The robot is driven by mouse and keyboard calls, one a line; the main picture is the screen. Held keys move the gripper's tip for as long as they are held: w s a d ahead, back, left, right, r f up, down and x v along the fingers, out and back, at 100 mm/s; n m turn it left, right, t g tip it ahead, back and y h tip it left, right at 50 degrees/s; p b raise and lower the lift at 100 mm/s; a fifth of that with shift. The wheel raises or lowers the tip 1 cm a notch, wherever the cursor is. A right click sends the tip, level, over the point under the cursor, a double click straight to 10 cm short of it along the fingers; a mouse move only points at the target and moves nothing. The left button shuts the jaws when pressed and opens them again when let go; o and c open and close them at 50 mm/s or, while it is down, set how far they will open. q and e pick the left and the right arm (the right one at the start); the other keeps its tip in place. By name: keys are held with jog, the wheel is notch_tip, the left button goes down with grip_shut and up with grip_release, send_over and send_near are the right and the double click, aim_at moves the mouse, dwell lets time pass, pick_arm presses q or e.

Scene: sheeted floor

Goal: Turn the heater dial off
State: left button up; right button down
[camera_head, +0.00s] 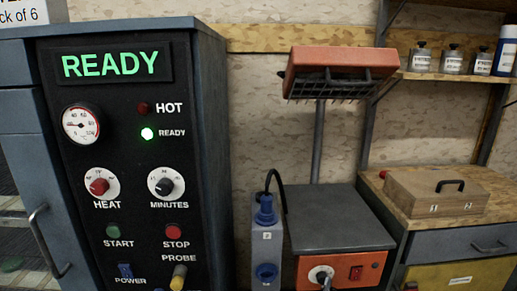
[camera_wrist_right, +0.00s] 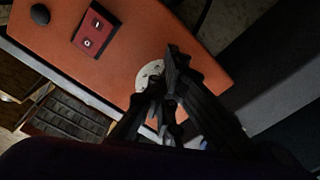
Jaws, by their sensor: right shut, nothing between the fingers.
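The heater (camera_head: 342,60) is an orange head on a grey post above a grey-topped base with an orange front panel. Its white dial (camera_head: 318,272) is on that panel, low in the head view. My right gripper (camera_head: 325,283) shows only as a small grey piece at the bottom edge, in front of the dial. In the right wrist view the right gripper (camera_wrist_right: 167,78) is shut and empty, its fingertips over the white dial (camera_wrist_right: 149,74). The fingers hide part of the dial and its pointer. I cannot tell whether they touch it. My left gripper is out of view.
A red rocker switch (camera_head: 356,273) is right of the dial. A grey socket strip (camera_head: 266,244) with a blue plug stands left of the base. A dark READY control cabinet (camera_head: 135,150) fills the left. A wooden bench with a box (camera_head: 436,195) is at right.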

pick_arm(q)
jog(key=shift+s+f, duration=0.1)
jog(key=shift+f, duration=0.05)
pick_arm(e)
jog(key=shift+w+d+r, duration=0.1)
jog(key=shift+w+r, duration=0.05)
jog(key=shift+r, duration=0.2)
jog(key=shift+d+f, duration=0.1)
jog(key=shift+d, duration=0.05)
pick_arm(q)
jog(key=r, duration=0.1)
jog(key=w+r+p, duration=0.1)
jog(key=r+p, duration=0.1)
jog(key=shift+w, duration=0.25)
pick_arm(e)
jog(key=s, duration=0.6)
jog(key=shift+s+f, duration=0.15)
jog(key=shift+f, duration=0.2)
jog(key=shift+d, duration=0.1)
